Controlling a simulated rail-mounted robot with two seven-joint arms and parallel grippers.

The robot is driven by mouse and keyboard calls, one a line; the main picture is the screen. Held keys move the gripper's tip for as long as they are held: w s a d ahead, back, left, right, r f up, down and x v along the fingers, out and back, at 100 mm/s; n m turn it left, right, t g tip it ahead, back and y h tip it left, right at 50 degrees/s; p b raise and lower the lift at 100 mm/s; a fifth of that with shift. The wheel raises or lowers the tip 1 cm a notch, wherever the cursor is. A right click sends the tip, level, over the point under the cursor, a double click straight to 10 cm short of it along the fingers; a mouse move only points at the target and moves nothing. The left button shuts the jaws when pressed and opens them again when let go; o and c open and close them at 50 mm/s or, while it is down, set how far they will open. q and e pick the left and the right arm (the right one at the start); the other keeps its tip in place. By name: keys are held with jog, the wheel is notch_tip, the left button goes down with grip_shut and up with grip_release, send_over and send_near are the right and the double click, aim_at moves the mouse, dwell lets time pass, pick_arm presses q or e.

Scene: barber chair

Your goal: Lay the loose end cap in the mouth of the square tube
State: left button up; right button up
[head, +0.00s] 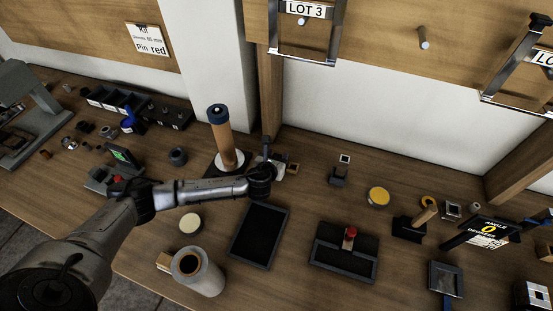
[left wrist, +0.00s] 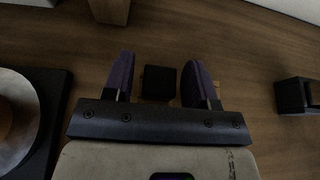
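My left gripper (head: 272,166) is low over the back of the bench, fingers pointing toward the wall. In the left wrist view the two purple-grey fingers (left wrist: 158,75) stand apart, one on each side of a small black square piece (left wrist: 158,83), which looks like the end cap. A thin gap shows on both sides of it, with light wood beside it. In the head view a small wooden block with a dark top (head: 293,168) is just right of the gripper. A pale square ring, likely the square tube's mouth (head: 345,158), stands farther right on a dark holder (head: 338,178). My right gripper is out of view.
A wooden post on a dark plate (head: 224,140) stands close left of the gripper. A black tray (head: 258,236) lies in front, with a black box (head: 344,252) to its right. Bare bench lies between block and holder.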

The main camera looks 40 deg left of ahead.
pick_arm(q)
jog(key=c, duration=0.8)
